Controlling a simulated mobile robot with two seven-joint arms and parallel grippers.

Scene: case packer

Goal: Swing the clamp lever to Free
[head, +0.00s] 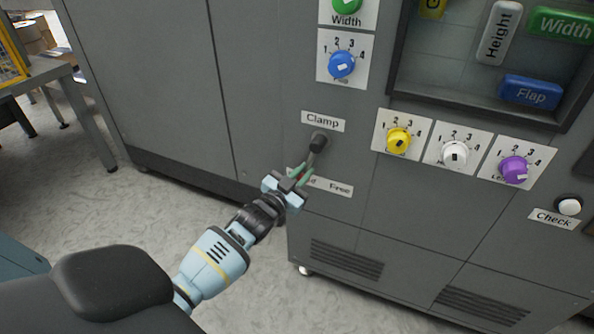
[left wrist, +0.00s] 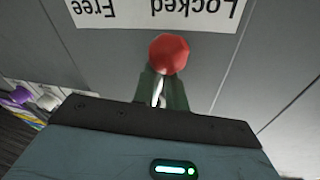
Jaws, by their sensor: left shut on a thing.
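The clamp lever (head: 317,155) hangs from a dark pivot on the grey machine panel, below the Clamp label (head: 323,122). It slants down and to the left. My left gripper (head: 301,174) is shut on its lower end, with the green fingers around it. The red knob (left wrist: 169,53) shows past the fingers in the left wrist view. The Locked/Free plate (head: 335,188) is partly hidden by the gripper in the head view. In the left wrist view the plate appears upside down, and the knob lies by the Locked word, on its side towards Free. My right gripper is not in view.
Yellow (head: 398,140), white (head: 454,153) and purple (head: 514,169) dials sit right of the lever, and a blue dial (head: 342,64) above it. A Check button (head: 569,206) is at far right. The panel right of the plate is bare.

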